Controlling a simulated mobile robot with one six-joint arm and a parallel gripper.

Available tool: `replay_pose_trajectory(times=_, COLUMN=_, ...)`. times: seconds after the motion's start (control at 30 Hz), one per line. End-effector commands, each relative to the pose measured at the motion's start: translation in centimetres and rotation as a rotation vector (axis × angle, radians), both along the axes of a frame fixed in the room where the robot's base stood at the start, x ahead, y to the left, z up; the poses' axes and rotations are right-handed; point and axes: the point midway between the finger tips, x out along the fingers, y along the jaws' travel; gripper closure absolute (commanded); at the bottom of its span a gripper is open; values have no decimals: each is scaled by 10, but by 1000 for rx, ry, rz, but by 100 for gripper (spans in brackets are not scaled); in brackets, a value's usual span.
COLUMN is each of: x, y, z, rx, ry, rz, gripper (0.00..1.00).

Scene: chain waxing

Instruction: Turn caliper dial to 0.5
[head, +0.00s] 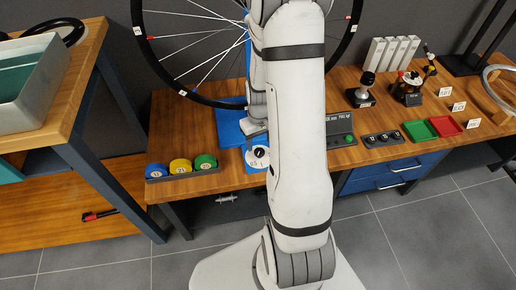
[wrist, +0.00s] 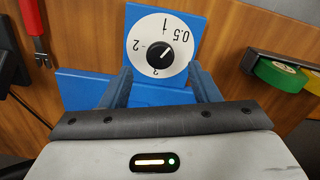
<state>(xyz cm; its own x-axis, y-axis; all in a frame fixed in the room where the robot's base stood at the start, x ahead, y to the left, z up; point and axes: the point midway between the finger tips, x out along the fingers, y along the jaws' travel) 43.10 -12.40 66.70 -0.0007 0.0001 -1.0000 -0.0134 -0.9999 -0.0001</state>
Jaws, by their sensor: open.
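The caliper dial (head: 259,153) is a white disc with a black knob on a blue block at the workbench's front edge. In the wrist view the dial (wrist: 147,39) faces me, marked 0.5, 1, 2 and -2. Its black knob (wrist: 160,55) has a pale pointer mark that seems to point up and right, toward the 0.5 side; its exact setting is too small to tell. My gripper (wrist: 162,78) is open, its blue-grey fingers spread below the knob in that view, with nothing between them. In the head view my gripper (head: 254,129) is just behind the dial, partly hidden by my arm.
A wheel rim (head: 139,50) stands behind the dial. Blue, yellow and green tape rolls sit in a holder (head: 181,176) to its left. A dark case (head: 340,127), a green tray (head: 419,130) and a red tray (head: 445,126) lie right of my arm.

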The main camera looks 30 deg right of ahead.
Motion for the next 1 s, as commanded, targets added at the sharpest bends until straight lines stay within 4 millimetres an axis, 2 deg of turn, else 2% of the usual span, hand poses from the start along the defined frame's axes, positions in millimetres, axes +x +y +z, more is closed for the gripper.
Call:
replay_pose_trajectory(times=0.03, x=-1, y=0, z=-12, rx=1, ry=3, rz=0, gripper=44)
replay_pose_trajectory(times=0.1, x=-1, y=1, z=-22, rx=1, ry=3, rz=0, gripper=44)
replay_pose_trajectory(times=0.3, x=0, y=1, z=-42, rx=0, ry=1, rz=1, gripper=44)
replay_pose_trajectory(times=0.63, x=0, y=1, z=-45, rx=0, ry=-1, rz=2, gripper=44)
replay_pose_trajectory(times=1.0, x=0, y=1, z=-45, rx=0, ry=-1, rz=2, gripper=74)
